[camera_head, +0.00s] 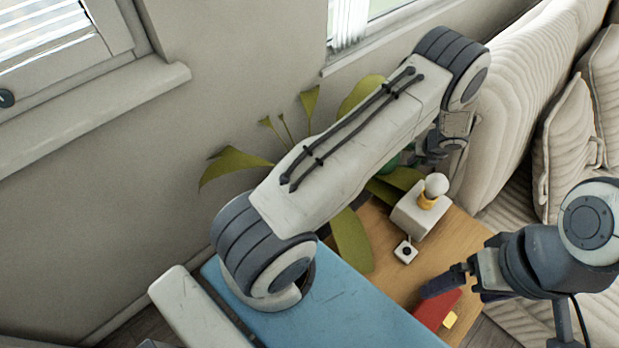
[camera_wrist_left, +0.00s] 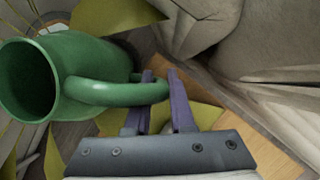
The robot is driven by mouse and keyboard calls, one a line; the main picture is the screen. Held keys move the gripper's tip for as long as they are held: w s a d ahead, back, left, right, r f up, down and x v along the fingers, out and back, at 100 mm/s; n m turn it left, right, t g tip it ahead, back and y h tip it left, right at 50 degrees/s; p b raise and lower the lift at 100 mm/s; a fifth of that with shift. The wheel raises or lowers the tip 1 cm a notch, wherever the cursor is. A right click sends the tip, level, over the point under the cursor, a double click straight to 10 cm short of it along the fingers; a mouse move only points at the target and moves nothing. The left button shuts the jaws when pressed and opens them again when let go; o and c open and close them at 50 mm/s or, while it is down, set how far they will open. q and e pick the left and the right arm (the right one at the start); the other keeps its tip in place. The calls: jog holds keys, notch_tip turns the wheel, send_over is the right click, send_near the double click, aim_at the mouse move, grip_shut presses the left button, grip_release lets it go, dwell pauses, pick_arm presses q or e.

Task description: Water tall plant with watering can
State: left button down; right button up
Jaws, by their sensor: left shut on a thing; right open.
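The green watering can (camera_wrist_left: 85,75) fills the left of the left wrist view, with its round open mouth at the left edge. My left gripper (camera_wrist_left: 158,95) is shut on its loop handle (camera_wrist_left: 115,92). In the head view my left gripper (camera_head: 430,150) is partly behind my arm, and only a sliver of the can (camera_head: 393,161) shows. The plant (camera_head: 235,163) has broad green leaves spreading on both sides of my left arm; its base and pot are hidden. Its leaves also show in the left wrist view (camera_wrist_left: 115,17). My right gripper (camera_head: 462,285) is open and empty over the table.
A wooden side table (camera_head: 385,290) holds a white block-shaped lamp (camera_head: 418,214) with a round bulb, a small white cube (camera_head: 405,252) and a red item (camera_head: 437,309). A cushioned sofa (camera_head: 510,110) borders the right. The wall and window sill (camera_head: 100,118) are at the left.

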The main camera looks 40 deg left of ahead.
pick_arm(q)
jog(key=shift+s+a, duration=0.1)
jog(key=shift+a, duration=0.1)
jog(key=shift+s+a+r+h+b, duration=0.15)
jog(key=shift+a+h+b, duration=0.1)
jog(key=shift+h+b, duration=0.25)
jog(key=shift+s+a+r+t+h, duration=0.1)
jog(key=shift+a+r+t+h, duration=0.15)
jog(key=shift+t+h, duration=0.2)
jog(key=shift+s+a+r+n+h, duration=0.2)
jog(key=shift+a+r+n+h, duration=0.1)
jog(key=shift+a+r+h, duration=0.2)
jog(key=shift+s+a+r+t+h+p, duration=0.1)
jog(key=shift+a+r+t+h+p, duration=0.25)
jog(key=shift+p, duration=0.4)
jog(key=shift+s+a, duration=0.1)
jog(key=shift+a, duration=0.15)
jog(key=shift+s+a+f, duration=0.1)
jog(key=shift+s+a, duration=0.05)
